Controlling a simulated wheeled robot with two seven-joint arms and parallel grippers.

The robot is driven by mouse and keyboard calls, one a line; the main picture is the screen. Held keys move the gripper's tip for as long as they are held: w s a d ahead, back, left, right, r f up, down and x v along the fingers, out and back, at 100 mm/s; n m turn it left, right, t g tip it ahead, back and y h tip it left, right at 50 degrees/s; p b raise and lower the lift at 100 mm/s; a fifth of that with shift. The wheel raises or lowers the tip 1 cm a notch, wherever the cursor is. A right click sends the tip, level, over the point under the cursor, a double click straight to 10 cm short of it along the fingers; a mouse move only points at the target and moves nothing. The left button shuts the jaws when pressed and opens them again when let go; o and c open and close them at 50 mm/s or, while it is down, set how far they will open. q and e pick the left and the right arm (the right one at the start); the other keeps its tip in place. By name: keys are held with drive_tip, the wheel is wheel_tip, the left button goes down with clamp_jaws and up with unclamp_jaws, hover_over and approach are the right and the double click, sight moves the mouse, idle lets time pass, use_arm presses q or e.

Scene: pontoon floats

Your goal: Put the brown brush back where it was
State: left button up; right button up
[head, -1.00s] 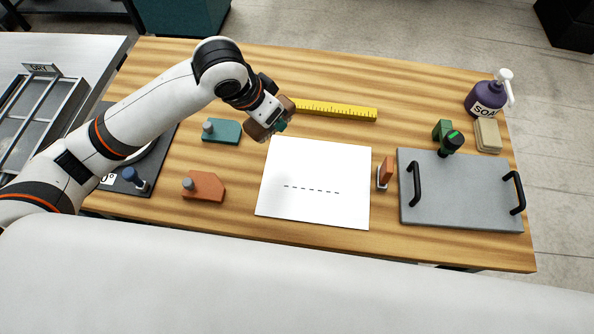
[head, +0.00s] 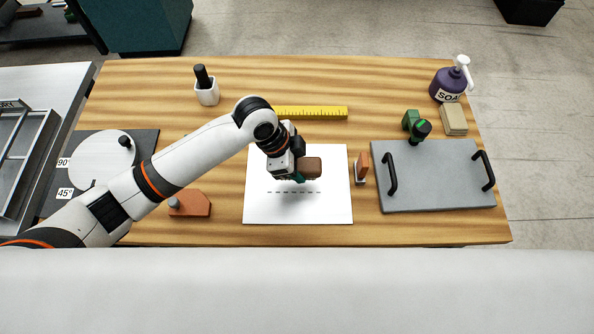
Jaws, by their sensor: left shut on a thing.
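The brown brush (head: 313,167) is a brown block held by my left gripper (head: 298,170), above the white sheet (head: 265,207). A bit of teal shows just under the gripper and the block. I cannot tell whether it belongs to the brush. A dark shadow falls on the sheet beneath, near its dashed line, so the brush looks raised clear of the paper. The gripper hides part of the brush. My right gripper is not in view.
A yellow ruler (head: 318,112) lies behind the sheet. An orange block (head: 362,167) stands right of it, beside a grey board (head: 440,178) with black handles. A green tool (head: 415,124), soap bottle (head: 448,85), beige block (head: 454,119) and white cup (head: 207,94) stand farther back.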

use_arm(q)
wheel_tip(320, 180, down, 4)
drive_tip(key=shift+d+p, duration=0.1)
drive_tip(key=shift+p, duration=0.2)
drive_tip(key=shift+f, duration=0.15)
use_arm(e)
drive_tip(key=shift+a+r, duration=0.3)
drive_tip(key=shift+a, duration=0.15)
use_arm(q)
drive_tip(key=o, duration=0.9)
drive_tip(key=shift+f, duration=0.1)
drive_tip(key=shift+o, duration=0.2)
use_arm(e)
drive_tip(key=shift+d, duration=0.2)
use_arm(q)
drive_tip(key=shift+r, duration=0.3)
drive_tip(key=b+v, duration=0.1)
drive_tip(key=v, duration=1)
drive_tip(key=shift+a+r, duration=0.25)
drive_tip(key=shift+r, duration=0.05)
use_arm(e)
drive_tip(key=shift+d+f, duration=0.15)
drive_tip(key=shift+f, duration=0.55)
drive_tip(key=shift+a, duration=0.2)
